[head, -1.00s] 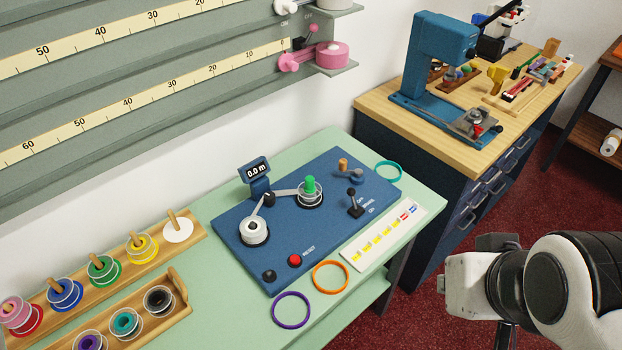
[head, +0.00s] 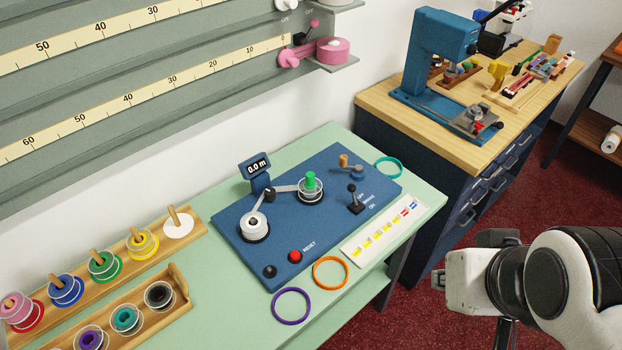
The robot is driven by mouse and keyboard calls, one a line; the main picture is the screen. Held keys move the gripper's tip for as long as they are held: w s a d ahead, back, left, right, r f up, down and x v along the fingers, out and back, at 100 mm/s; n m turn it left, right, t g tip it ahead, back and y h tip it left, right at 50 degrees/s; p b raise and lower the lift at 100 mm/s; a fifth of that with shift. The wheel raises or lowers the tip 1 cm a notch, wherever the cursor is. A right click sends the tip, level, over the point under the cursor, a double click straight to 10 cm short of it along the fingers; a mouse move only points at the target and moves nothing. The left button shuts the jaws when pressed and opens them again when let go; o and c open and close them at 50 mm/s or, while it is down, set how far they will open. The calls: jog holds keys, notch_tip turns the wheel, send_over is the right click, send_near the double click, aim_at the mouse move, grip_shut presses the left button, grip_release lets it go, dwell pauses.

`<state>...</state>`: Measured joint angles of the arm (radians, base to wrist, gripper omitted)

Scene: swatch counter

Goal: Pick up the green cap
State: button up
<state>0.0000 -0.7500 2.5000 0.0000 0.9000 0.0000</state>
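The green cap (head: 310,180) stands upright on top of a clear spool (head: 311,194) on the blue winding board (head: 283,256). The board lies on the pale green counter (head: 232,318). My arm shows at the lower right, over the red floor and well apart from the cap. My gripper's fingers are not visible, so its opening cannot be seen.
A white spool (head: 254,227), a display reading 0.0 m (head: 258,168), a black lever (head: 354,201) and a crank (head: 349,169) stand around the cap. Purple (head: 291,291), orange (head: 345,283) and teal (head: 389,160) rings lie on the counter. Wooden racks (head: 112,259) hold ribbon spools at left.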

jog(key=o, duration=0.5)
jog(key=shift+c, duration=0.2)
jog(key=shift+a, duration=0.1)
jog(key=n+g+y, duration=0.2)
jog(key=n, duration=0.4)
send_near(311, 174)
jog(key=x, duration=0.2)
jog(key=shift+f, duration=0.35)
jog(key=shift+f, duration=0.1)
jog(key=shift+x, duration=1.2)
